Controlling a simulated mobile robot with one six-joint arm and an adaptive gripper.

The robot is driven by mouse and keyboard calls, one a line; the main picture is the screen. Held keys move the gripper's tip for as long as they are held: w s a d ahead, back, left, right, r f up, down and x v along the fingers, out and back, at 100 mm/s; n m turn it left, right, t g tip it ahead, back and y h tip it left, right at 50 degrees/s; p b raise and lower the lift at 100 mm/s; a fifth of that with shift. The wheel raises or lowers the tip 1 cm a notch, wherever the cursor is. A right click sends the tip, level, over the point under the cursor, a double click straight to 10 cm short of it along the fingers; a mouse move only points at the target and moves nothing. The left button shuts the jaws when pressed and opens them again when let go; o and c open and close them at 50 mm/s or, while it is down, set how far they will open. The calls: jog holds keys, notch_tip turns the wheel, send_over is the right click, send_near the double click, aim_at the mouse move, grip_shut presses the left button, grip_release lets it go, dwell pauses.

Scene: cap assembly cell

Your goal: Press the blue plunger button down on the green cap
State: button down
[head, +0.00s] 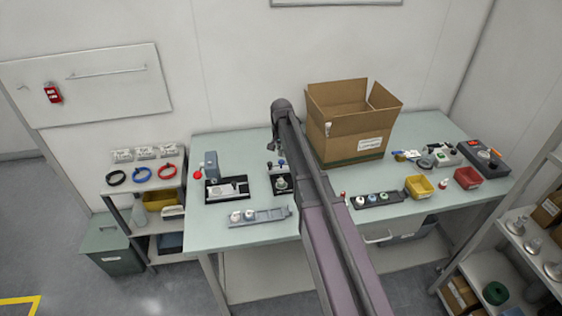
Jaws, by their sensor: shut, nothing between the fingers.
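A black fixture (281,186) stands on the table left of my arm, with a pale round part in it. A small blue spot (282,163), which may be the plunger button, shows above that part. I cannot make out a green cap in the fixture at this size. My gripper (271,147) is a small dark shape just above and behind the fixture, partly hidden by my arm. It is shut and empty, and looks apart from the blue spot, though the exact gap is unclear.
A grey rack (270,215) with pale caps lies in front. A dark rack (392,200) with several caps lies right of my arm. An open cardboard box (345,140) stands behind. A grey press-like device (211,165) stands left. Yellow (419,187) and red (467,178) bins sit right.

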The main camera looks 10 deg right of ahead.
jog(key=shift+f, duration=0.1)
jog(key=shift+f+b, duration=0.7)
jog(key=shift+b, duration=0.05)
jog(key=shift+f, duration=0.1)
